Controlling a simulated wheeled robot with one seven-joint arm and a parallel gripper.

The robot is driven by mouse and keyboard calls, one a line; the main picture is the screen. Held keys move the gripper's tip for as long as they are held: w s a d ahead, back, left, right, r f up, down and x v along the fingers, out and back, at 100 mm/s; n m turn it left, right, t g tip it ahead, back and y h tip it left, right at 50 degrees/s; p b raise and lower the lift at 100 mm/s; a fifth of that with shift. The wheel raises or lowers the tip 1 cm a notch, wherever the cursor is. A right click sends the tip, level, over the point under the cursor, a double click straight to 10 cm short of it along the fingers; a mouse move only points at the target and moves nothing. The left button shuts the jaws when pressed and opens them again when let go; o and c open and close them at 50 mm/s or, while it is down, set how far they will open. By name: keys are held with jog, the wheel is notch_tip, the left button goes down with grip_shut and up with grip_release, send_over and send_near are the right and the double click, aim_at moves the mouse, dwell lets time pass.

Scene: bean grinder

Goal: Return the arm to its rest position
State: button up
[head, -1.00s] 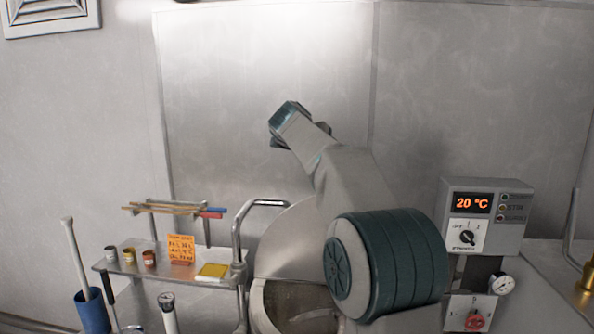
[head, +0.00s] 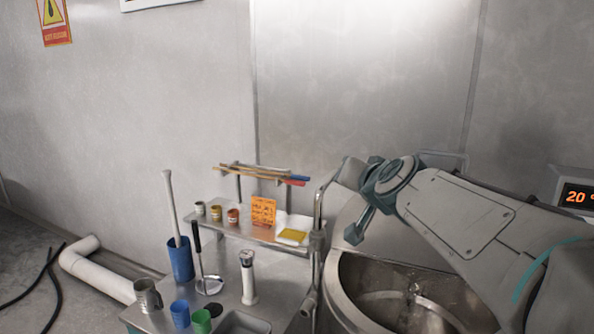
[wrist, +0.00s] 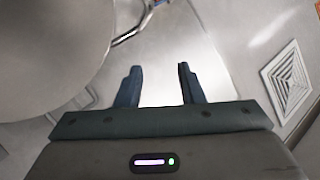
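My arm (head: 470,220) comes in from the right in the head view and reaches left above the metal bowl (head: 345,280). Its end, with my gripper (head: 362,205), is near the bowl's far left rim and the bent metal pipe. In the wrist view my gripper (wrist: 159,75) has its two dark fingers well apart, with nothing between them. A large round metal surface fills the upper left of the wrist view.
A small shelf (head: 240,230) with little cups, an orange card and a yellow pad stands left of the bowl. Below it a steel table (head: 265,295) holds a blue container (head: 180,260), a ladle and several cups. A temperature box (head: 577,195) is at the right edge.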

jog(key=s+d+f+n+g+h, duration=0.1)
jog(key=s+f+g, duration=0.4)
jog(key=s+f, duration=0.7)
jog(key=s+d+f+n+g+h+b, duration=0.1)
jog(key=s+d+f+n+g, duration=0.2)
jog(key=s+f, duration=0.8)
jog(key=shift+s+f+g, duration=0.35)
jog(key=shift+s+g, duration=0.45)
jog(key=shift+g, duration=0.3)
